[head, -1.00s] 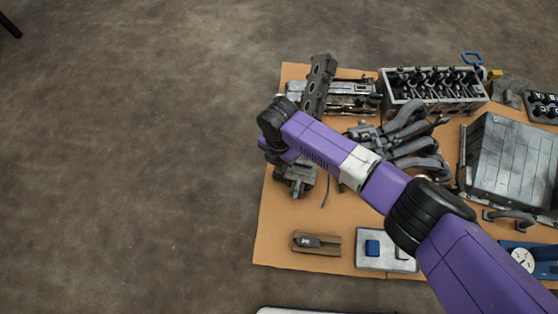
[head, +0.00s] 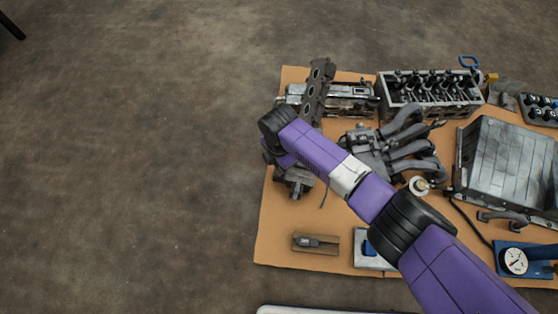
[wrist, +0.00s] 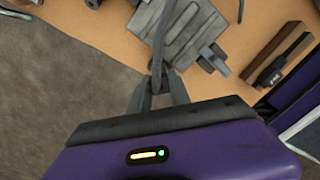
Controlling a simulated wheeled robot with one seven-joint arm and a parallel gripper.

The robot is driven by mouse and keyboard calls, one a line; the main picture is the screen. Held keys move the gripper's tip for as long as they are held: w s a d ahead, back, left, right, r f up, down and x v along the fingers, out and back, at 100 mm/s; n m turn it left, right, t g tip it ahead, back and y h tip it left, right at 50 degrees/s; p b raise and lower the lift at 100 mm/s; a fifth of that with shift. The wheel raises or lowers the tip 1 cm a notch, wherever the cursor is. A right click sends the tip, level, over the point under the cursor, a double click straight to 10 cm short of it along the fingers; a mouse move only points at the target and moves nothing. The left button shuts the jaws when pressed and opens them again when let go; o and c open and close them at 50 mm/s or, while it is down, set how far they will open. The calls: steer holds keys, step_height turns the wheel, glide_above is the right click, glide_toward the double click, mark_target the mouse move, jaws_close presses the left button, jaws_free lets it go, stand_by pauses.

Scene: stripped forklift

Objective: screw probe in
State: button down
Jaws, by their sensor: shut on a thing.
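My gripper (wrist: 158,88) is shut on a dark grey bar (wrist: 162,40), seen nearly edge-on in the wrist view. It looks like the long perforated plate (head: 317,92) that rises past the wrist in the head view, but I cannot be sure. In the head view my arm hides the fingers. A small brass-coloured piece, perhaps the probe (head: 421,186), sits on a white round base right of my forearm. A black cable runs from near there toward a blue box with a white dial gauge (head: 515,261).
An engine head (head: 430,96) with several valve parts stands at the back of the orange board (head: 285,225). Manifold pipes (head: 410,150) and a grey metal box (head: 505,160) lie right. A wooden block (head: 316,243) lies in front. Bare floor is left.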

steer(key=m+p, duration=0.1)
steer(key=m, duration=0.2)
steer(key=shift+s+r+m+p, duration=0.1)
steer(key=shift+m+p, duration=0.2)
steer(key=shift+m, duration=0.1)
steer(key=m+p, duration=0.1)
steer(key=m, duration=0.2)
steer(key=shift+m, duration=0.3)
steer(key=m+p, duration=0.1)
steer(key=m, duration=0.2)
steer(key=shift+m, duration=0.3)
steer(key=m, duration=0.4)
steer(key=shift+p, duration=0.3)
steer(key=m, duration=0.6)
steer(key=shift+w+m+p, duration=0.2)
steer(key=shift+m+p, duration=0.1)
steer(key=shift+m, duration=0.1)
steer(key=m, duration=0.4)
steer(key=shift+a, duration=0.1)
steer(key=shift+w+r+m, duration=0.1)
steer(key=shift+w+m, duration=0.05)
steer(key=shift+m, duration=1.05)
